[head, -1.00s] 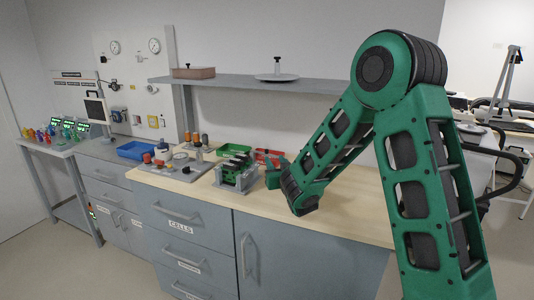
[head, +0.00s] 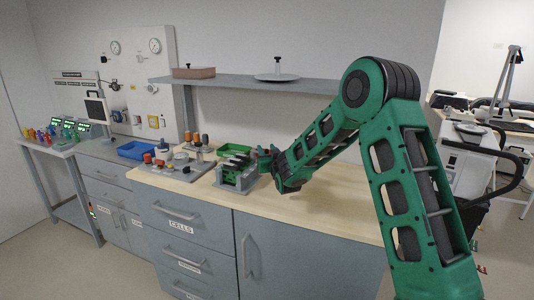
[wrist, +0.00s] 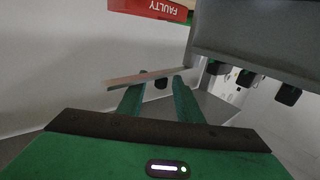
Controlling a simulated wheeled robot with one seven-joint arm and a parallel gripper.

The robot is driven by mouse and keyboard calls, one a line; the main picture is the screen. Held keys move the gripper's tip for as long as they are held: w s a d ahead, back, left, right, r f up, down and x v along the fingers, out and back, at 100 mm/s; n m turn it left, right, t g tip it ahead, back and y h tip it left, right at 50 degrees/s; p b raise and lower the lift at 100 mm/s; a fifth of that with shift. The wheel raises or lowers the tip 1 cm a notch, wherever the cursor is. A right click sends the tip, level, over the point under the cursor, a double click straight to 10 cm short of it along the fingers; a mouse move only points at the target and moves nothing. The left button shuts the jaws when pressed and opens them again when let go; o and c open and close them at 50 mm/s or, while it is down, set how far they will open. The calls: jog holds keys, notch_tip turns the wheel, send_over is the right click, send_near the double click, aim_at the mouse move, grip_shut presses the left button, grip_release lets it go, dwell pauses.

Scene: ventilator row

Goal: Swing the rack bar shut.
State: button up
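The rack (head: 236,176) is a grey stand with green and dark cells, on the wooden bench. My gripper (head: 263,160) is at the rack's right side, low over the bench. In the wrist view its two green fingers (wrist: 157,84) stand apart, with no object clearly clamped between them. A thin pale strip (wrist: 140,77) crosses just beyond the fingertips; I cannot tell whether it is the rack bar or whether the fingers touch it. A grey slab (wrist: 250,35) with dark, green-marked pieces beside it fills the upper right there. The bar cannot be made out in the head view.
A red bin marked FAULTY (wrist: 160,8) is close by in the wrist view. A green tray (head: 233,150) lies behind the rack, with a blue tray (head: 136,150) and a fixture plate (head: 180,167) to the left. A shelf (head: 310,85) overhangs. The bench's right part is clear.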

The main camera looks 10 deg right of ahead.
grip_shut()
jog(key=shift+d, duration=0.15)
jog(key=shift+a, duration=0.2)
dwell(0.4)
